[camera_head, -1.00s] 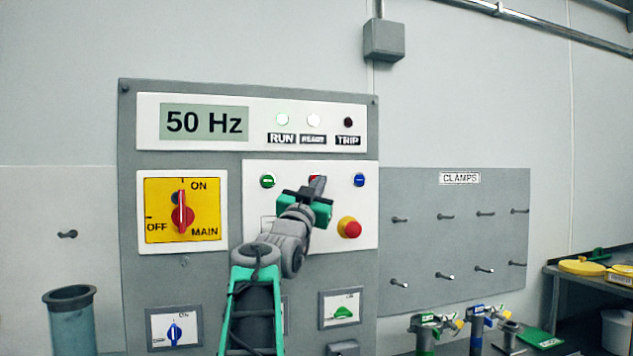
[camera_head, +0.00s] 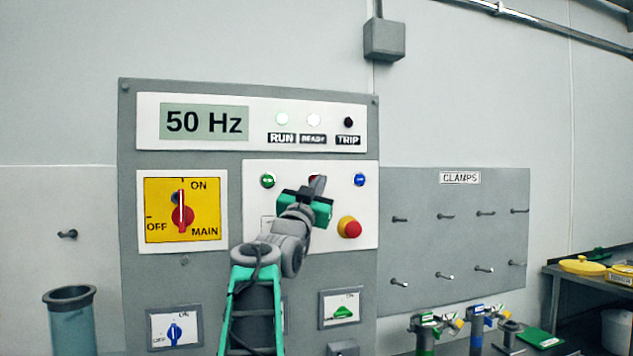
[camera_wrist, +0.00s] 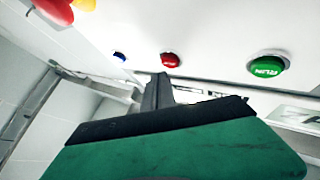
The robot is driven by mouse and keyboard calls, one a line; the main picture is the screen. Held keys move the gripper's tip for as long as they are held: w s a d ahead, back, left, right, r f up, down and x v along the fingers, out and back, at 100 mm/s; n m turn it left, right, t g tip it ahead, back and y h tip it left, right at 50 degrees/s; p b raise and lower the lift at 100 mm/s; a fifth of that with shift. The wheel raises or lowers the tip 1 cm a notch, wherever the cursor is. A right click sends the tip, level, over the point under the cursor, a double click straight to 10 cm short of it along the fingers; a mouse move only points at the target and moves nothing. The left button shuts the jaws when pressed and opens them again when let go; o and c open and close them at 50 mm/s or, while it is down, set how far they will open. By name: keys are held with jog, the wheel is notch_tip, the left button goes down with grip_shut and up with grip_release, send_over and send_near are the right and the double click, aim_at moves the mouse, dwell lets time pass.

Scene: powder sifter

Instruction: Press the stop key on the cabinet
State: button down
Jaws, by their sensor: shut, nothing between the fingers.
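The cabinet (camera_head: 188,270) is grey, with a white key panel (camera_head: 262,232). The red key, which I take for the stop key, sits between a green key (camera_head: 268,181) and a blue key (camera_head: 359,180). In the head view my gripper (camera_head: 318,186) covers most of it. In the wrist view the red key (camera_wrist: 171,60) shows whole, just beyond the fingertips (camera_wrist: 158,80), with a small gap in the picture. The green RUN key (camera_wrist: 267,66) is to its right there. My gripper is shut and empty, pointing at the panel. I cannot tell its exact distance from the key.
A red emergency knob (camera_head: 350,229) stands out low on the panel's right. The main switch (camera_head: 182,213) is on the left. A clamp board (camera_head: 450,225) hangs at right.

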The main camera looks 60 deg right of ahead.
jog(key=shift+w+d, duration=0.1)
dwell(0.4)
jog(key=shift+w+d, duration=0.2)
jog(key=shift+w+d+p, duration=0.3)
jog(key=shift+w, duration=0.05)
dwell(0.8)
jog(key=shift+s+a+b, duration=0.55)
jog(key=shift+s+b, duration=0.05)
jog(key=shift+b, duration=0.35)
jog(key=shift+f, duration=0.1)
